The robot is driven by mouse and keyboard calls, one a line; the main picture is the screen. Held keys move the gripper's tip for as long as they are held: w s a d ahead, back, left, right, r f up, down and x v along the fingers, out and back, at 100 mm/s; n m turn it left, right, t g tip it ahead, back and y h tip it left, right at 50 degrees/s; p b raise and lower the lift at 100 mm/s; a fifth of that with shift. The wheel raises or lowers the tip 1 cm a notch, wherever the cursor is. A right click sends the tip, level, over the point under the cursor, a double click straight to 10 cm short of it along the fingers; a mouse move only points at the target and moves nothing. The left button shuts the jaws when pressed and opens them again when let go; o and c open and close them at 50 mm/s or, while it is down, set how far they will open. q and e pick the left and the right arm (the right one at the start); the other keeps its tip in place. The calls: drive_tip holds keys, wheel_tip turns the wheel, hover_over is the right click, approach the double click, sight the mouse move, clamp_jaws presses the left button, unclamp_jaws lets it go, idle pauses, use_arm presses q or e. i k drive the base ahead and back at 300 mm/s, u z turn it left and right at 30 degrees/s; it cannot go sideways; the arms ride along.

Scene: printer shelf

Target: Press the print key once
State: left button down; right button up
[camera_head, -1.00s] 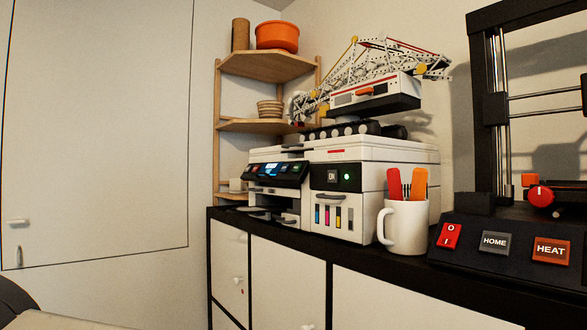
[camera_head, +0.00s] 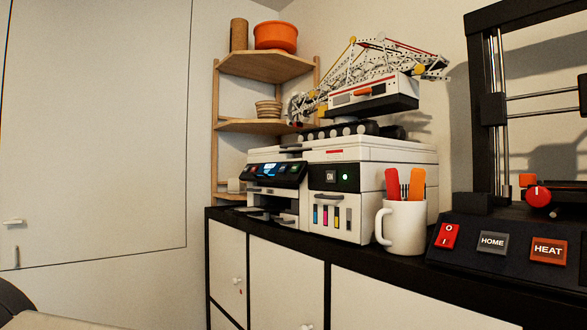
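A white and black printer (camera_head: 345,178) stands on the black top of a cabinet in the middle of the view. Its dark control panel (camera_head: 274,171) on the left front has a small lit screen (camera_head: 270,170) and several small coloured keys. I cannot read which one is the print key. Neither of my grippers is in view.
A white mug (camera_head: 402,226) with red and orange items stands right of the printer. A 3D printer base (camera_head: 510,240) with HOME and HEAT keys is at the right. A crane model (camera_head: 372,90) sits on the printer. A corner shelf (camera_head: 262,66) stands behind.

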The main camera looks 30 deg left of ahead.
sight(295, 169)
drive_tip(key=u, duration=3.25)
drive_tip(key=k, duration=0.85)
drive_tip(key=z, duration=1.25)
drive_tip(key=i, duration=1)
